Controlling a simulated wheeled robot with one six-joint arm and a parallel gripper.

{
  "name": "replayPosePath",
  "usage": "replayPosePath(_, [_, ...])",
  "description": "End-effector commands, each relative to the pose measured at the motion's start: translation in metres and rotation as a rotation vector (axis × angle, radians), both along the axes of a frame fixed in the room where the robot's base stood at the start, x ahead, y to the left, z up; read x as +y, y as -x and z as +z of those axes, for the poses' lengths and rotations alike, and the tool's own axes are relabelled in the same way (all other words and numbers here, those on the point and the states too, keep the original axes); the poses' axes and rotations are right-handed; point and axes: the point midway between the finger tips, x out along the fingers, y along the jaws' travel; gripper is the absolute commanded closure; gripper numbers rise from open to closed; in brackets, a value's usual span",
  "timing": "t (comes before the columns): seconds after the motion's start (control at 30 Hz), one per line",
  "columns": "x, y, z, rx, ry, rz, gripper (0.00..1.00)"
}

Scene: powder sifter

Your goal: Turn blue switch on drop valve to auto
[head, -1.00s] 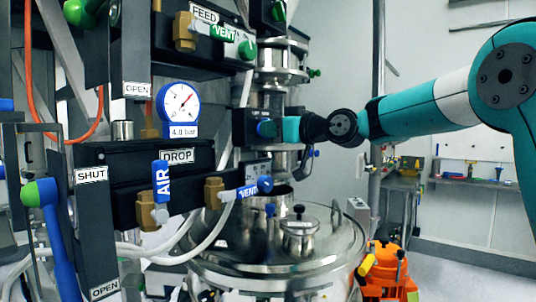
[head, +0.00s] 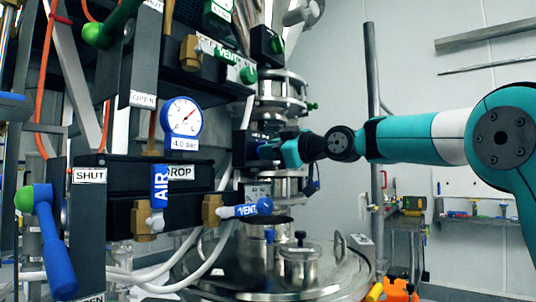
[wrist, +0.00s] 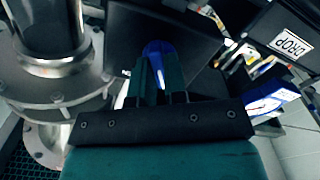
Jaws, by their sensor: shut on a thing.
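The blue switch (wrist: 155,48) sits on a black box of the drop valve (wrist: 168,22), seen in the wrist view between my fingertips. In the head view the blue switch (head: 268,151) is partly hidden by my gripper (head: 284,151), which reaches in from the right. My gripper also fills the lower middle of the wrist view (wrist: 158,72), its two dark fingers shut on the blue switch. Any marks around the switch are too small or hidden to read.
Steel pipework (head: 284,95) rises behind, and a lidded vessel (head: 300,258) stands below.

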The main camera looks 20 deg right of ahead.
Motion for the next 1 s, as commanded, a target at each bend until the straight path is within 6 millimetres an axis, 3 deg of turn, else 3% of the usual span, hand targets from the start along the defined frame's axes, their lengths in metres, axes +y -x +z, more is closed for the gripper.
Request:
replayPosePath(0.23, [0.002, 0.002, 0.002, -0.005, 0.000, 0.006, 1.00])
replayPosePath(0.27, [0.002, 0.002, 0.002, -0.004, 0.001, 0.007, 0.85])
replayPosePath(0.37, [0.002, 0.002, 0.002, -0.005, 0.000, 0.006, 0.62])
replayPosePath(0.77, [-0.005, 0.007, 0.000, -0.002, 0.000, 0.000, 0.62])
replayPosePath(1.0, [-0.034, 0.046, -0.002, -0.004, 0.000, -0.005, 0.62])
